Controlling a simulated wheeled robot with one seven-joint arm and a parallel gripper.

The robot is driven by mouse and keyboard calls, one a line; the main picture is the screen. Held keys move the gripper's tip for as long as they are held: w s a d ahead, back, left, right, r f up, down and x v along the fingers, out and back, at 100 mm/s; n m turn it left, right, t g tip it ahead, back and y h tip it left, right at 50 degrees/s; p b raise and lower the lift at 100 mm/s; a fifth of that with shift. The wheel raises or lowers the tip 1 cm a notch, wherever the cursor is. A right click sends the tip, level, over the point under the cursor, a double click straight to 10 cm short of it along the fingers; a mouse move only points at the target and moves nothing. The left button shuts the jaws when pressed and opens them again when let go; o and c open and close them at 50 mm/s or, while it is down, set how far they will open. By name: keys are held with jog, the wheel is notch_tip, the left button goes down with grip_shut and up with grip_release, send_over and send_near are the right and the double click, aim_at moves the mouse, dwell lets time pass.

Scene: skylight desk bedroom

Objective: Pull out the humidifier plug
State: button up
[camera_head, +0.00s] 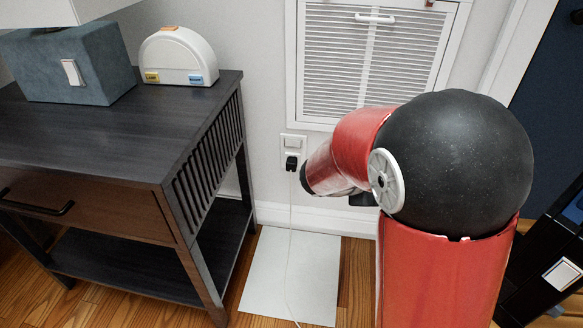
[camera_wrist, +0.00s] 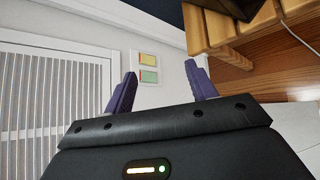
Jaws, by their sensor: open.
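A black plug (camera_head: 291,163) sits in the lower part of the white wall outlet (camera_head: 293,143), left of my arm in the head view. A thin pale cord (camera_head: 290,225) hangs from it to the floor. I cannot see what the cord leads to. My gripper (camera_wrist: 160,68) is open in the wrist view, its two purple fingers apart with nothing between them. In the head view my arm hides the gripper. The plug is not clearly visible in the wrist view.
A dark side table (camera_head: 120,120) stands left of the outlet. On it are a white half-round device (camera_head: 178,55) with yellow and blue labels and a blue-grey block (camera_head: 68,65). A louvered panel (camera_head: 370,45) is above. A wall plate (camera_wrist: 147,68) with yellow and green patches shows beyond my fingers.

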jog(key=w+a+f+n+t+h, duration=0.1)
jog(key=w+a+f+n+t, duration=0.2)
jog(key=w+n, duration=0.15)
jog(key=n+t+y+b, duration=0.4)
jog(key=n+t+y, duration=0.5)
jog(key=n, duration=0.7)
send_near(291, 168)
jog(key=w, duration=0.1)
jog(key=shift+w+f, duration=0.1)
jog(key=shift+f, duration=0.2)
jog(key=shift+w+d+b, duration=0.2)
jog(key=shift+w+d, duration=0.1)
jog(key=shift+w, duration=1.15)
jog(key=shift+w+d+b, duration=0.15)
jog(key=shift+w+d, duration=0.15)
jog(key=shift+w, duration=1.2)
jog(key=shift+w+d+b, duration=0.2)
jog(key=shift+w+d, duration=0.05)
jog(key=shift+w, duration=1.2)
jog(key=shift+c, duration=0.2)
